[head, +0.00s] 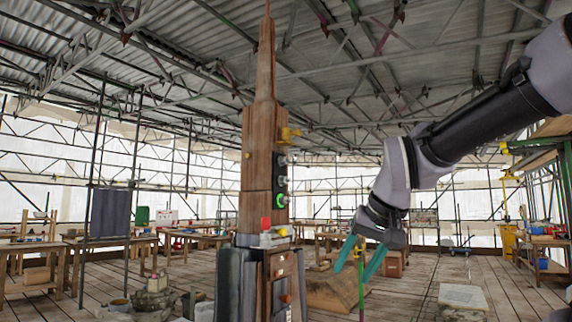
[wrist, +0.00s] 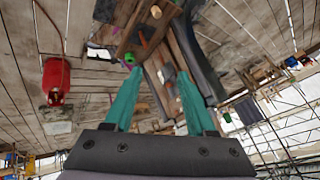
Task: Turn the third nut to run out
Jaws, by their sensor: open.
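The wooden spire (head: 257,150) stands upright in the middle of the head view. A dark plate on its right face carries a column of small nuts: a pale upper one (head: 282,160), a pale middle one (head: 282,179) and a green-ringed lower one (head: 281,200). Which of them counts as the third I cannot tell for sure. My gripper (head: 356,270) is open and empty, its teal fingers pointing down, to the right of the spire and lower than the nuts.
Workbenches (head: 30,255) stand farther back. Air between gripper and spire looks clear.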

